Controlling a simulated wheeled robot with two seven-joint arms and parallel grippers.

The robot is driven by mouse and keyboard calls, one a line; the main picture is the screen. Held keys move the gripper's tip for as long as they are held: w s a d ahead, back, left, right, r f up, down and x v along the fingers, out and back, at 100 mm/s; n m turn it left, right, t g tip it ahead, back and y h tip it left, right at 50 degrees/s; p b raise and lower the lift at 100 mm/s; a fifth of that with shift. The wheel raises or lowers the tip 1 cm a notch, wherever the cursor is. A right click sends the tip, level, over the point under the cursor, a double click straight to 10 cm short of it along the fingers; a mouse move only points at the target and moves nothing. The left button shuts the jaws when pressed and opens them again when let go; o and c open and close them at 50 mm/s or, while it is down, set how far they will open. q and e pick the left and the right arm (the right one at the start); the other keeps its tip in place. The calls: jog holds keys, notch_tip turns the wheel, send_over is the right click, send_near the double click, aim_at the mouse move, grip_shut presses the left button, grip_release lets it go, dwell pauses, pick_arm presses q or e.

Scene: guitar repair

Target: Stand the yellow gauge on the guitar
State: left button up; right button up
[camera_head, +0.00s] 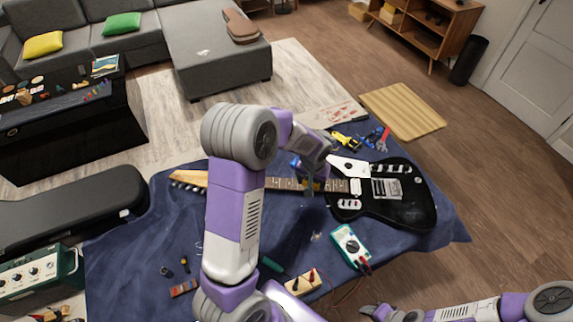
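The black electric guitar (412,211) lies on a blue cloth, its wooden neck pointing left. My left arm crosses the middle of the view and hides part of the neck. My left gripper (309,184) points down over the neck, near where it meets the body. A small yellow patch (314,187), perhaps the yellow gauge, shows at its fingertips. I cannot tell whether it is gripped or rests on the neck. My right gripper (374,311) is low at the bottom edge, away from the guitar; its fingers are unclear.
The blue cloth (440,230) covers the table. A teal multimeter (350,245) with leads lies in front of the guitar. Yellow, blue and red hand tools (365,140) lie behind it. A wooden block (302,283) and small parts lie near the front. A black case (70,220) is at left.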

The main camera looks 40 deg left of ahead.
pick_arm(q)
jog(key=w+a+f+n+b, duration=0.1)
jog(key=a+f+n+b, duration=0.15)
jog(key=a, duration=0.95)
jog(key=n+b, duration=0.1)
jog(key=b, duration=0.3)
send_over(283, 182)
jog(key=shift+s+d+f, duration=0.1)
jog(key=shift+s+f, duration=0.05)
jog(key=shift+f, duration=3.25)
jog(key=shift+f+b, duration=0.85)
jog(key=shift+f, duration=0.15)
jog(key=o, duration=1.2)
jog(key=shift+o, duration=0.4)
jog(key=shift+r, duration=0.15)
